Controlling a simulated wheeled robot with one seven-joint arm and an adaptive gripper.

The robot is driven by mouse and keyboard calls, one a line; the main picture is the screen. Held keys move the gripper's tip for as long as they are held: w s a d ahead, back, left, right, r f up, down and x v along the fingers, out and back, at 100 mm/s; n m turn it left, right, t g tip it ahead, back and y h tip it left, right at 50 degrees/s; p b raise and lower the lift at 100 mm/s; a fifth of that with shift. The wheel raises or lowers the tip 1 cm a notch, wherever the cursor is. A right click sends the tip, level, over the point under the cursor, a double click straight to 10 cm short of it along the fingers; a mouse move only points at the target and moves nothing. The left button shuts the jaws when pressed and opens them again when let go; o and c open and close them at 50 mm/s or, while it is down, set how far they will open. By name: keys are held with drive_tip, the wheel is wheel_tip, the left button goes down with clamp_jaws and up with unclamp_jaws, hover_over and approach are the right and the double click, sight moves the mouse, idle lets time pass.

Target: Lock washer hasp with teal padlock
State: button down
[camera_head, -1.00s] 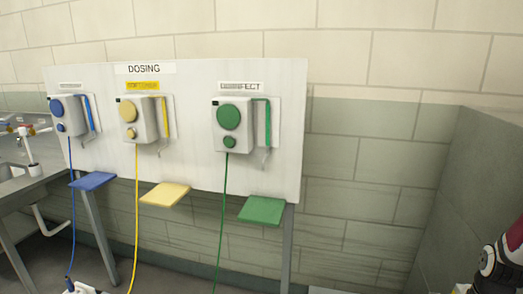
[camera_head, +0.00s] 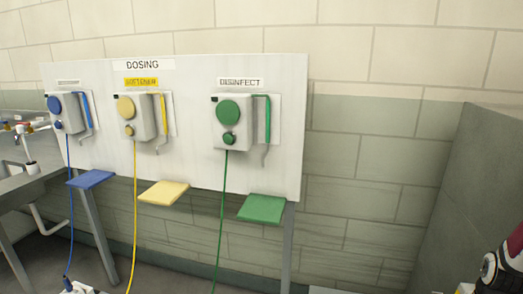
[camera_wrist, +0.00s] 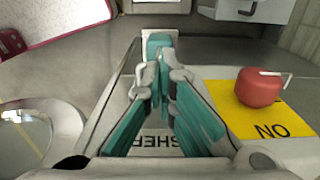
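In the wrist view, my gripper (camera_wrist: 162,75) reaches forward from the bottom, its teal-and-grey fingers drawn close together at the tips. A teal block that looks like the padlock (camera_wrist: 159,43) shows at the fingertips, and the gripper seems shut on it. The padlock's shackle cannot be made out. Below the fingers lies a white plate (camera_wrist: 110,140) with partly hidden lettering ending in "SHER". Right of the fingers, a red knob (camera_wrist: 259,87) sits on a yellow plate (camera_wrist: 228,118). I cannot make out the hasp clearly. My gripper is outside the head view.
The head view faces a white dosing panel (camera_head: 190,150) with blue, yellow and green dispensers and small shelves. A sink (camera_head: 25,180) is at the left and a grey partition (camera_head: 485,180) at the right. In the wrist view, a round metal object (camera_wrist: 35,135) lies left.

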drive_tip(key=shift+r+p, duration=1.75)
drive_tip(key=shift+r, duration=1.8)
drive_tip(key=a+r+n+t+h, duration=0.1)
drive_tip(key=a+r+n, duration=0.4)
drive_tip(key=a+r, duration=0.45)
drive_tip(key=a+r+n+t, duration=0.1)
drive_tip(key=a+r+n, duration=0.45)
drive_tip(key=r, duration=0.65)
drive_tip(key=s+a+r+n+t, duration=0.1)
drive_tip(key=s+a+r+n, duration=0.3)
drive_tip(key=s+a+n, duration=0.1)
drive_tip(key=s+a+r+n+t+y, duration=0.1)
drive_tip(key=s+a+r+n+t, duration=0.1)
drive_tip(key=s+a+r+n, duration=0.3)
drive_tip(key=shift+s+a, duration=1.75)
drive_tip(key=shift+s, duration=0.05)
drive_tip(key=shift+r, duration=0.1)
